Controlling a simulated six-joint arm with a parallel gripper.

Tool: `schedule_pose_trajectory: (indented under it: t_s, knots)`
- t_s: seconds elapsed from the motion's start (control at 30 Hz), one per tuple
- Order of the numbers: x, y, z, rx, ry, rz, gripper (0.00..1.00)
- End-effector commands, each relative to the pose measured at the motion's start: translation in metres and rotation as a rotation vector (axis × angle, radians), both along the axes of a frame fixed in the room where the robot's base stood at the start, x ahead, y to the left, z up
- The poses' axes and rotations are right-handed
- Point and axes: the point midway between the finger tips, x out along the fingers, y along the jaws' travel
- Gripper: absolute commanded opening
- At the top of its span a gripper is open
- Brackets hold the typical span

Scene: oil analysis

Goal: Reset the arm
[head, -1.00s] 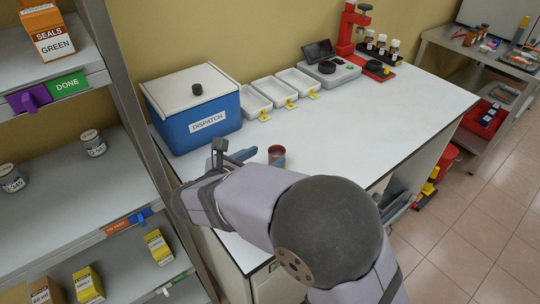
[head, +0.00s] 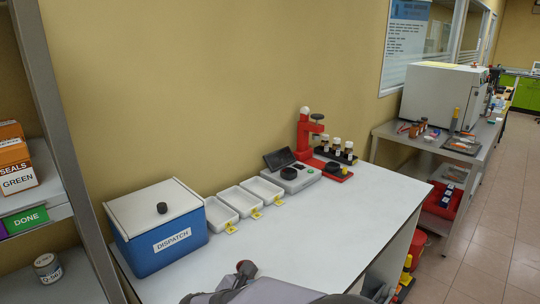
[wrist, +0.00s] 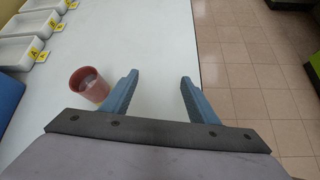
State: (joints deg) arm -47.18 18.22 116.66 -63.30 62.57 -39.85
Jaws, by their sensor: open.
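A small red-brown cup (wrist: 89,86) stands upright on the bench, just left of the left finger and not between the fingers. I cannot tell from this view whether the finger touches it.
A blue DISPATCH box (head: 165,251) stands at the bench's left end, beside white trays (head: 238,201) with yellow tags. A grey device (head: 293,178) and a red press (head: 305,135) stand at the back. Shelves (head: 40,225) rise at the left. The bench (head: 335,225) is clear in the middle.

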Motion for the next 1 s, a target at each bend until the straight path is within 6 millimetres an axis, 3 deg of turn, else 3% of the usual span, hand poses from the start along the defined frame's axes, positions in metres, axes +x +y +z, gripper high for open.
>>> schedule_pose_trajectory:
  t_s: [0.03,0.1,0.2,0.3,0.43,0.6,0.8,1.0]
  knots:
    - [-0.011,-0.032,0.003,0.081,0.018,-0.136,0.54]
    - [-0.035,-0.072,-0.004,0.222,0.036,-0.363,0.54]
    - [-0.075,-0.112,-0.012,0.426,0.034,-0.704,0.54]
    - [-0.114,-0.134,-0.015,0.616,-0.002,-1.049,0.54]
    - [-0.151,-0.144,-0.015,0.822,-0.081,-1.455,0.54]
    - [-0.175,-0.144,-0.012,1.001,-0.191,-1.833,0.54]
    - [-0.182,-0.142,-0.011,1.088,-0.256,-2.022,0.54]
    - [-0.182,-0.141,-0.011,1.094,-0.261,-2.038,0.54]
